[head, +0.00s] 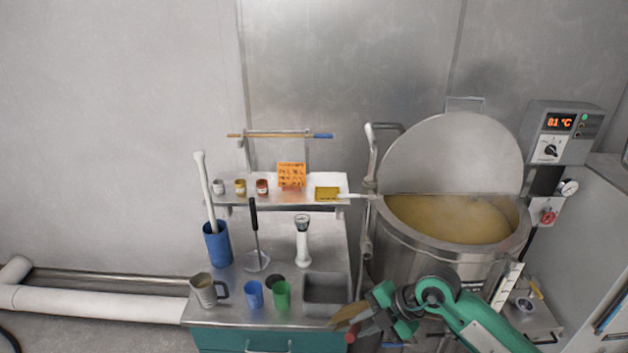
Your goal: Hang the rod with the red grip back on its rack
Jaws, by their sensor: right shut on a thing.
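The rack (307,150) is a metal bracket on the back wall above the small shelf. A thin wooden rod with a blue grip (322,136) lies level across it. My right gripper (356,321) is low at the front, just right of the steel table's front corner, well below the rack. It is shut on the rod with the red grip, of which only a rounded red end (350,337) clearly shows beside the fingers. The rest of that rod is hidden or too small to tell. My left gripper is not in view.
The shelf (232,199) holds small jars and an orange card. The steel table (231,314) carries a blue holder (217,244), a steel jug, blue and green cups and a grey bin (326,289). A large kettle (400,252) with raised lid stands right of the shelf.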

